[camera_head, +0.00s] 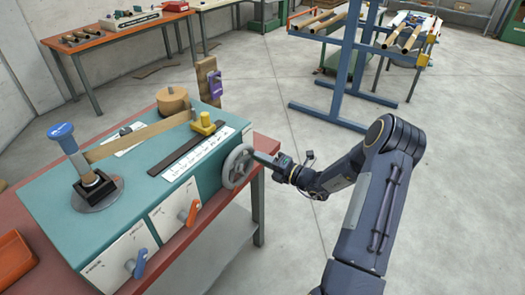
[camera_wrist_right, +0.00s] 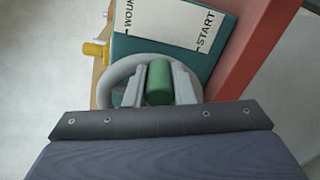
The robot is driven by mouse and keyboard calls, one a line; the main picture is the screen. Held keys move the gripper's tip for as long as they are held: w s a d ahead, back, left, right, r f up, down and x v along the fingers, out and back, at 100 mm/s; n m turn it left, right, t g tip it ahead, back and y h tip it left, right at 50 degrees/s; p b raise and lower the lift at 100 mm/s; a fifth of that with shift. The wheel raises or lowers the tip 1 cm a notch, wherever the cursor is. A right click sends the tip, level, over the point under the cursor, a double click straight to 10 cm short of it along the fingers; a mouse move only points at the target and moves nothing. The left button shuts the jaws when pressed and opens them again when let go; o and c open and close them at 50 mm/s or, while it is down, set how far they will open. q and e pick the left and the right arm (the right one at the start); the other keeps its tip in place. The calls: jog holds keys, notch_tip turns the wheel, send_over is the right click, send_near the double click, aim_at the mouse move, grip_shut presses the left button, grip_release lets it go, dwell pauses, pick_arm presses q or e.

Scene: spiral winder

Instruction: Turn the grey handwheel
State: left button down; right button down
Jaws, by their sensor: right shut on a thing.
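The grey handwheel (camera_head: 237,166) is on the right side of the teal winder box (camera_head: 95,221). In the head view my right gripper (camera_head: 262,158) reaches in from the right and is at the wheel's rim. In the right wrist view the grey wheel (camera_wrist_right: 118,78) shows behind the fingers. There my right gripper (camera_wrist_right: 159,84) is shut on a green handle (camera_wrist_right: 159,82), which lies between its two fingers in front of the wheel. The fingers hide part of the wheel's lower rim. My left gripper is in neither view.
The winder stands on a red-topped bench (camera_head: 262,147). On its top are a blue-capped post (camera_head: 62,134), a wooden roll (camera_head: 172,100) and a yellow knob (camera_head: 204,123). Orange (camera_head: 190,212) and blue (camera_head: 137,263) levers stick out in front. A blue rack (camera_head: 340,75) stands behind on open floor.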

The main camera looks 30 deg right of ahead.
jog(key=shift+s+a+f+m+p, duration=0.1)
jog(key=shift+f+m+p, duration=0.45)
jog(key=shift+m, duration=0.45)
jog(key=shift+a+f+m+p, duration=0.1)
jog(key=shift+f+m+p, duration=0.2)
jog(key=shift+f+m, duration=0.55)
jog(key=shift+r+m, duration=0.1)
jog(key=shift+m, duration=0.15)
jog(key=c, duration=1.2)
grip_release()
jog(key=shift+c, duration=0.2)
jog(key=b+v, duration=0.1)
jog(key=v, duration=0.6)
jog(key=shift+s+d, duration=0.15)
jog(key=shift+s, duration=0.2)
